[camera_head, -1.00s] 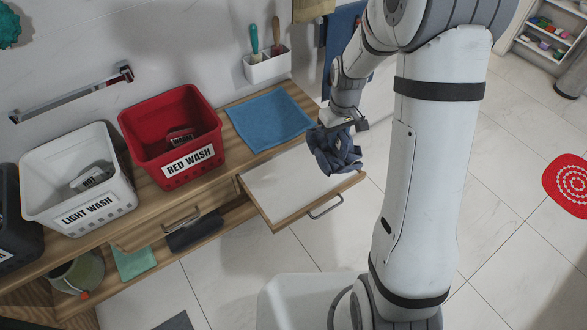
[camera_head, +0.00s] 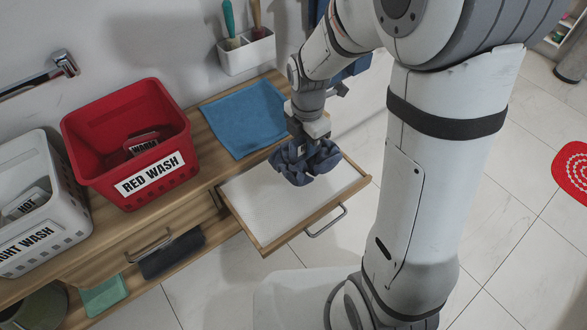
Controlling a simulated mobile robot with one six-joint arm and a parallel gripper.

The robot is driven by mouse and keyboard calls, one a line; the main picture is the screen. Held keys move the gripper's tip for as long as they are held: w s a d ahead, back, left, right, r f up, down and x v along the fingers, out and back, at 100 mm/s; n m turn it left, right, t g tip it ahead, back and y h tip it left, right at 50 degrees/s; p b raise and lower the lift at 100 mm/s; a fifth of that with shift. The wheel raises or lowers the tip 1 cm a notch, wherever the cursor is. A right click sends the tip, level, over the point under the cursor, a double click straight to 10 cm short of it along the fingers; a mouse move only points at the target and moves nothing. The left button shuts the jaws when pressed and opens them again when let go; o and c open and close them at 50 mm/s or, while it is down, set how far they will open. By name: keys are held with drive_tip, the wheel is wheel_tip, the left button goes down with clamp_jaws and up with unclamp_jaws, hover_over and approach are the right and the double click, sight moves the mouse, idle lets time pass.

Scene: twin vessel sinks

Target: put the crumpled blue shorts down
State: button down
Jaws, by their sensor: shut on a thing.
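The crumpled blue shorts (camera_head: 305,163) are a dark blue bundle at the end of my arm. My gripper (camera_head: 303,142) points down and is shut on the top of the bundle; its fingertips are partly hidden by the cloth. The bundle is over the far right part of an open drawer (camera_head: 262,220) with a pale, empty bottom. I cannot tell whether the cloth touches the drawer or hangs just above it.
A blue cloth (camera_head: 245,117) lies flat on the wooden counter. A red basket (camera_head: 128,143) marked RED WASH and a white basket (camera_head: 38,205) stand to its left. A white holder (camera_head: 246,52) with brushes is on the wall. The drawer's left part is clear.

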sight(303, 163)
wheel_tip(303, 163, down, 8)
drive_tip(key=shift+a+r+b, duration=0.15)
drive_tip(key=shift+b, duration=0.6)
drive_tip(key=c, duration=1.3)
unclamp_jaws()
drive_tip(key=shift+o, duration=0.2)
